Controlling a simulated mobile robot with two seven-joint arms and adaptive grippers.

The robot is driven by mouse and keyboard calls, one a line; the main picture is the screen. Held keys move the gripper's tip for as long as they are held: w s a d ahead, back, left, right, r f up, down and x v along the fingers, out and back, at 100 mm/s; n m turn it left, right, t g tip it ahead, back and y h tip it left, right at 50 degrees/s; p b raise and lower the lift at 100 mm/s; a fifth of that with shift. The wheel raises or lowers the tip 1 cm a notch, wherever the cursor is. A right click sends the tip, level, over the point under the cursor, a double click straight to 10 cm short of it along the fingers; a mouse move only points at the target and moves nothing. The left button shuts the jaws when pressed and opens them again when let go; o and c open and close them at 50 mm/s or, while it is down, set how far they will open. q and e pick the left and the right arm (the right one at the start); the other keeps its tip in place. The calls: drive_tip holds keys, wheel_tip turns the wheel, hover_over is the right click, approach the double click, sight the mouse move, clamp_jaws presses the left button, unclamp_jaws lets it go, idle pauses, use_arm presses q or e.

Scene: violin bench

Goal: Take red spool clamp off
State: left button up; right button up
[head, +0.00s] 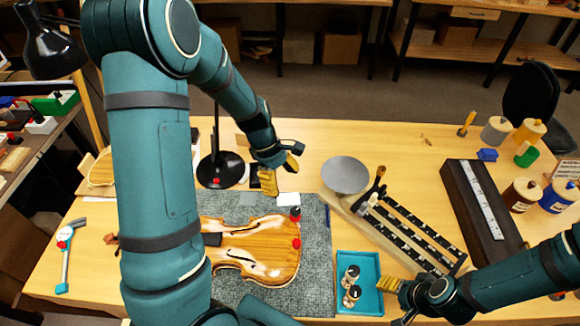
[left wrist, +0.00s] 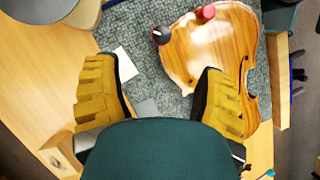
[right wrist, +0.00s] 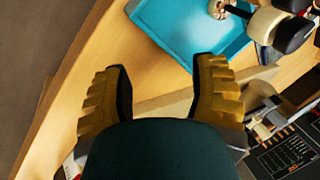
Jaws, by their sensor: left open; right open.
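The violin body (head: 250,250) lies on a grey mat (head: 230,300). A red spool clamp (head: 297,243) sits at its right edge; it also shows at the top of the left wrist view (left wrist: 207,12). A black-topped clamp (head: 295,212) sits at the edge just beyond it, also seen in the left wrist view (left wrist: 161,35). My left gripper (head: 280,173) is open and empty above the table, beyond these clamps. My right gripper (head: 399,300) is open and empty beside the right side of the blue tray (head: 343,308).
The tray holds black-and-white spool clamps (head: 351,296). A balance scale with a round pan (head: 345,175) stands right of the mat. A black lamp base (head: 220,170) is behind the violin. A long dark box (head: 480,215) and jars (head: 522,195) occupy the right.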

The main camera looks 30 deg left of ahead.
sight(296, 211)
drive_tip(key=shift+s+f, duration=0.1)
use_arm(q)
drive_tip(key=b+x, duration=0.2)
drive_tip(key=x, duration=1.1)
drive_tip(key=shift+s+d+f, duration=0.15)
drive_tip(key=shift+s+f, duration=0.05)
drive_tip(key=shift+f, duration=0.1)
use_arm(e)
wheel_tip(296, 211, down, 2)
drive_tip(key=shift+f, duration=0.1)
use_arm(q)
clamp_jaws()
